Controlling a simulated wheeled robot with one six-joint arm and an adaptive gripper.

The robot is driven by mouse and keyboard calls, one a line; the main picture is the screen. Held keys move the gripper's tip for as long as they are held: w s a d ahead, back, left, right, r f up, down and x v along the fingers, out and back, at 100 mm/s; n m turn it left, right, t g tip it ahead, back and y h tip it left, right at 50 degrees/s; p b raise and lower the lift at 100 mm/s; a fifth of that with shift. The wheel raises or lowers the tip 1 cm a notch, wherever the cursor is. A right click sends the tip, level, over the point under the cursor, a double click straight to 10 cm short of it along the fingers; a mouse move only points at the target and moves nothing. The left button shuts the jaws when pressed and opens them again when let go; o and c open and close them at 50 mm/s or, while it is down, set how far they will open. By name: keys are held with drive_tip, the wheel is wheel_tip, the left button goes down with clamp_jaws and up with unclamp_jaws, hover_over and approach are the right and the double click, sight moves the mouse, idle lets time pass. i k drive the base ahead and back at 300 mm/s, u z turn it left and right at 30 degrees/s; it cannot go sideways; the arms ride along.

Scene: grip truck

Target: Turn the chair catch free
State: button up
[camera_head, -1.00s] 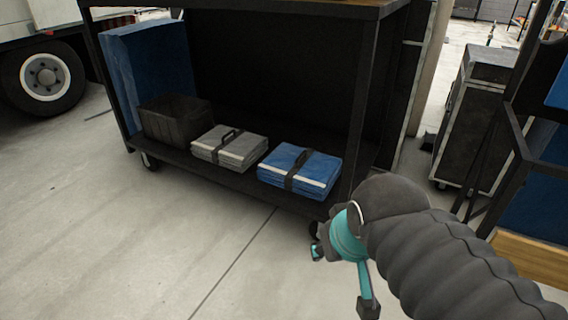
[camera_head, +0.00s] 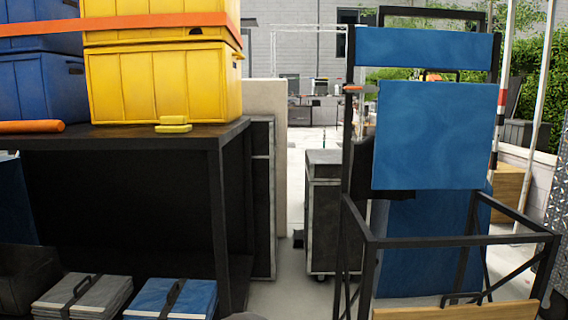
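A tall black metal frame with blue panels (camera_head: 436,130) stands at the right of the head view. It may be the chair: a blue strip crosses its top, a larger blue panel hangs below, and a black rail box (camera_head: 460,240) juts out at the front. A small orange piece (camera_head: 353,88) sits on its left post. I cannot tell whether this is the catch or how it is turned. My gripper is out of view; only a dark grey bit of my arm shows at the bottom edge.
A black cart (camera_head: 120,139) on the left bears yellow boxes (camera_head: 165,85) and blue boxes (camera_head: 40,75) under an orange strap. Folded grey and blue blankets lie on its lower shelf. A black case (camera_head: 322,205) stands between the cart and the frame, with open floor beyond.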

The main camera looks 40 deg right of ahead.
sight(349, 88)
drive_tip(key=z, duration=1.7)
drive_tip(key=k, duration=0.5)
drive_tip(key=u, duration=0.6)
drive_tip(key=i, duration=1.3)
drive_tip(key=z, duration=0.85)
